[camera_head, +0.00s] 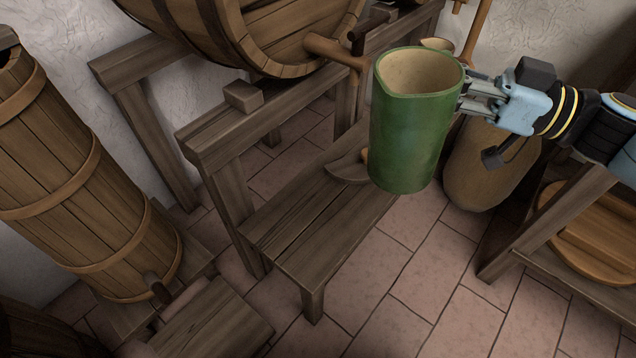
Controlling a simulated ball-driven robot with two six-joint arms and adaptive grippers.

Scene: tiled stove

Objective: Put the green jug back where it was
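The green jug (412,140) is a tall cylinder with a pale tan inside and a small spout. It is upright at the upper right of the middle, and hides part of the wooden bench (315,225) behind it. My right gripper (470,92) comes in from the right at the jug's upper right side. Its fingers meet the jug there, where a handle would be hidden, and it appears shut on the jug. No support shows directly under the jug, which seems held in the air. My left gripper is not in view.
A large barrel (215,30) with a wooden tap (335,50) lies on a timber stand (230,130) behind the bench. A tall wooden tub (75,170) stands at left. A sack (485,175) and a wooden frame (520,245) are at right. Tiled floor (420,285) is clear in front.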

